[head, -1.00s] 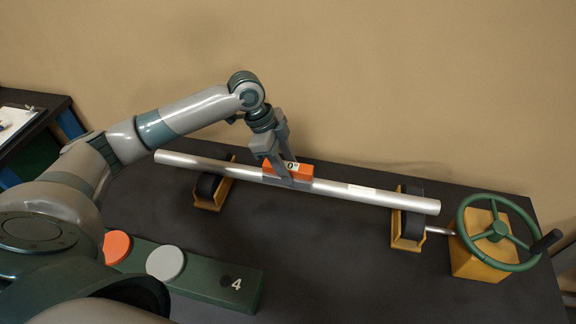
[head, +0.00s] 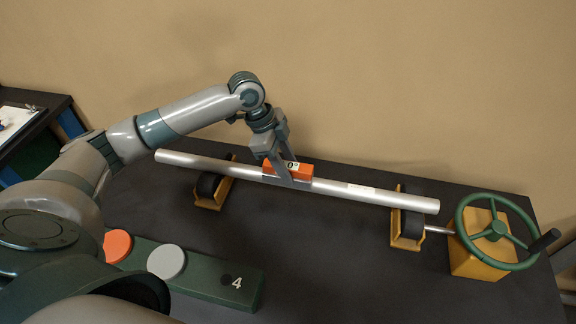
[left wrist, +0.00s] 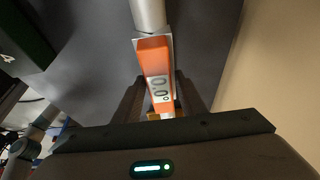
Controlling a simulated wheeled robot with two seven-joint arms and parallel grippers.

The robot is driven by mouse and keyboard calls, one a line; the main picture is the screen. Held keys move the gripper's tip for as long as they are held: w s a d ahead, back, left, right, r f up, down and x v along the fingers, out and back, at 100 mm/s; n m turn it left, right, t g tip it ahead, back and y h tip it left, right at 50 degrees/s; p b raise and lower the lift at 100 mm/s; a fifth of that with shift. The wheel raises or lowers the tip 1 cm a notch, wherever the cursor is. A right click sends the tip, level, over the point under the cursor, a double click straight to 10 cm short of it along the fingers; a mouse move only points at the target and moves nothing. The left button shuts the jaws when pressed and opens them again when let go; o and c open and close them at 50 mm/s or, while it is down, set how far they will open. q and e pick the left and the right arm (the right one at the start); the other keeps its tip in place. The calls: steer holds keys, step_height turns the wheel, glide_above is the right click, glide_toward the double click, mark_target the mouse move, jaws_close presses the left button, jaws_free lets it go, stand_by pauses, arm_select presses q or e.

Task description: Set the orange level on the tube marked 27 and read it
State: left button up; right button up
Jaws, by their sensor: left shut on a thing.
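The silver tube (head: 220,167) lies on two wheeled rests, with a small white label (head: 361,189) right of its middle; I cannot read a number on it. The orange level (head: 277,169) sits on the tube left of that label. My left gripper (head: 286,178) is shut on the level, its fingers reaching down either side. My right gripper is not in view.
A yellow block with a green handwheel (head: 497,235) stands at the right. The yellow rests (head: 213,190) (head: 407,226) have black rollers. A green board marked 4 (head: 210,285) with orange (head: 117,246) and grey discs (head: 166,261) lies in front. The dark table (head: 320,260) is clear mid-front.

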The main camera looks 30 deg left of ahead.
mark_target(296, 167)
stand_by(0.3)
arm_select(q)
steer(key=o, duration=1.2)
steer(key=shift+o, duration=0.2)
steer(key=shift+r, duration=0.1)
steer(key=shift+r+p, duration=0.9)
steer(key=shift+p, duration=0.2)
steer(key=shift+r+p, duration=2.05)
steer(key=shift+p, duration=0.3)
steer(key=shift+s+f, duration=0.1)
